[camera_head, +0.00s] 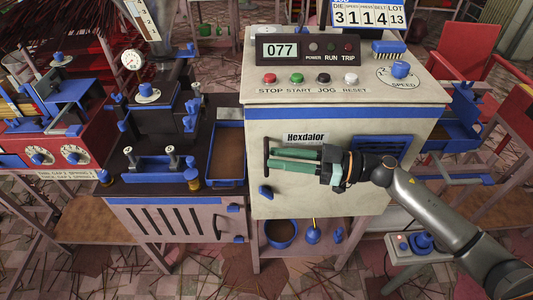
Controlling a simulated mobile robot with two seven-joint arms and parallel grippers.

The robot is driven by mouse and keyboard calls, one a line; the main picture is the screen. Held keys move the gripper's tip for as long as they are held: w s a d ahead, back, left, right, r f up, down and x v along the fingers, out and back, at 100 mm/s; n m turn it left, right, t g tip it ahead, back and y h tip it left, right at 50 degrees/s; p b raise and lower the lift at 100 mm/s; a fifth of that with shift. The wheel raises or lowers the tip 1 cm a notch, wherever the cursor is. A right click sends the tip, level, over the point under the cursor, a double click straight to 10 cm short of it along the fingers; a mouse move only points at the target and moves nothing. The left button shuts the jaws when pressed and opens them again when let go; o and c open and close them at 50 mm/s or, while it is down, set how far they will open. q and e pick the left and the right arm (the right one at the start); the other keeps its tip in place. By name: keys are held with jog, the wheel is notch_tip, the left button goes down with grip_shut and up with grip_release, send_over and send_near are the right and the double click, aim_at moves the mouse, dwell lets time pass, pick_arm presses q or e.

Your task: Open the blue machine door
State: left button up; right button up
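The machine (350,113) is a cream cabinet with a blue band and a "Hexdalor" label. Its front door (310,203) looks closed and flush with the cabinet. A dark upright handle (266,147) is at the door's left side. A blue latch-like piece (265,191) sits below the handle. My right gripper (271,160) reaches in from the right across the door, its green fingers pointing left. The fingertips are at the handle's middle. I cannot tell whether they touch or grip it. My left gripper is not in view.
A blue vent (382,148) is on the door behind my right arm. A blue-rimmed tray (226,153) and a dark bench with blue fittings stand left of the machine. A blue bowl (281,233) is below the cabinet. A small control box (420,246) is at lower right.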

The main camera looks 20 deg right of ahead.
aim_at(267, 153)
jog(key=shift+x, duration=1.7)
grip_shut()
